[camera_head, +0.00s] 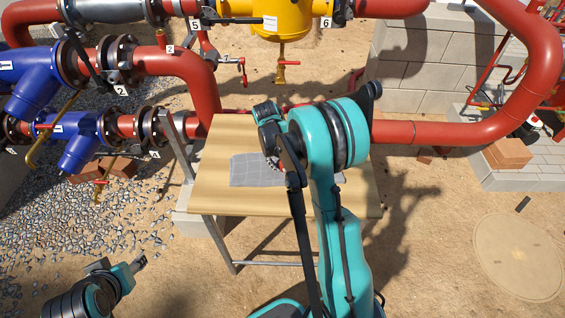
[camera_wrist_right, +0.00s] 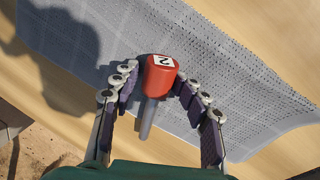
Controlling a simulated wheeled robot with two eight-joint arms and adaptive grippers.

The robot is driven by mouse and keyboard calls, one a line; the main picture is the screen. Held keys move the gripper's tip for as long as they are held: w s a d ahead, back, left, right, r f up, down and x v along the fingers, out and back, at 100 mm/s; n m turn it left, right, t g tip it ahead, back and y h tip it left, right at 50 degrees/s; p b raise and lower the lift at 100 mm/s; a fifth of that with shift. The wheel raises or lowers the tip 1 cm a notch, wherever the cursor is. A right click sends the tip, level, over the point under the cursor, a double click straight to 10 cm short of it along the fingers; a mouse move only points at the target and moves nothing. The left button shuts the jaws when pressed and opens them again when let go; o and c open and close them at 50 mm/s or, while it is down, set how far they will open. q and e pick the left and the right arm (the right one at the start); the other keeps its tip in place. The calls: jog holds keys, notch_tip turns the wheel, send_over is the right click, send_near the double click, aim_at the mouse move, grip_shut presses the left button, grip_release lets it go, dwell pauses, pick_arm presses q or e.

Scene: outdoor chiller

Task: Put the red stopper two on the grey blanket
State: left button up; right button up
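The red stopper (camera_wrist_right: 161,74) has a white label with a 2 on its head and a grey stem. In the right wrist view it lies over the grey blanket (camera_wrist_right: 230,50), between the fingers of my right gripper (camera_wrist_right: 157,80). The fingers are spread on both sides, with a gap on the left; the right finger is very close to the head. The blanket (camera_head: 250,172) lies on the wooden table in the head view, where my right arm hides most of the gripper and stopper. My left gripper (camera_head: 137,264) is low at the left, away from the table; its opening is unclear.
The wooden table (camera_head: 213,155) has bare wood around the blanket. Red pipes (camera_head: 420,132) run behind it, with blue valves (camera_head: 75,150) at the left. A metal post (camera_head: 178,145) stands by the table's left edge. Gravel and sand surround the table.

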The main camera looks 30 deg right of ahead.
jog(key=shift+w+d+f, duration=0.1)
dwell(0.4)
jog(key=shift+r+p, duration=0.45)
jog(key=shift+r, duration=0.05)
notch_tip(320, 180, up, 11)
jog(key=a+p, duration=0.2)
jog(key=p, duration=0.2)
jog(key=s+a+r+n+t, duration=0.1)
jog(key=s+a+r+t, duration=0.2)
jog(key=s+a+r, duration=0.5)
jog(key=s+a+t+y, duration=0.2)
jog(key=s+a+t, duration=0.2)
jog(key=s, duration=0.7)
jog(key=shift+s+a+r+n+t, duration=0.3)
jog(key=shift+a+r+n, duration=0.15)
jog(key=shift+a, duration=0.15)
